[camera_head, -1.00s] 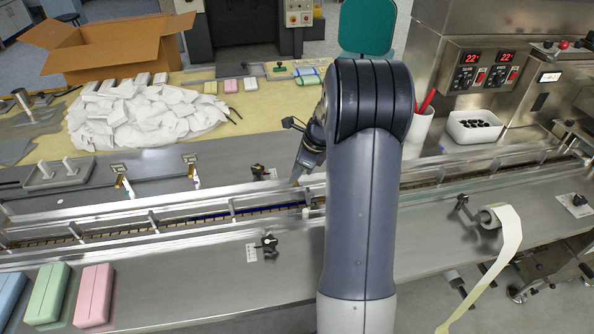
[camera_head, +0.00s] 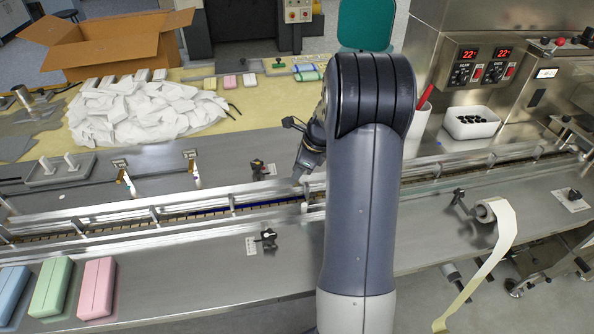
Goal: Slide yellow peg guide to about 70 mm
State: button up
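Two small upright brackets with yellowish parts, a left one (camera_head: 122,177) and a right one (camera_head: 190,164), stand on the steel deck behind the conveyor channel. I cannot tell for certain which is the yellow peg guide, and no millimetre reading is legible. My gripper (camera_head: 299,177) points down at the back rail of the channel, right of both brackets and apart from them. My own arm hides part of it, and its fingers are too small to tell open from shut.
A black knob (camera_head: 257,167) sits behind the channel and another knob (camera_head: 268,240) in front of it, each beside a small scale plate. The long metal rail (camera_head: 110,213) crosses the deck. Pink (camera_head: 97,288) and green (camera_head: 50,287) blocks lie at front left. A paper roll (camera_head: 484,211) is at right.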

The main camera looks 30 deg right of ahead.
jog(key=v, duration=1)
jog(key=shift+d+r, duration=0.15)
jog(key=shift+r, duration=0.15)
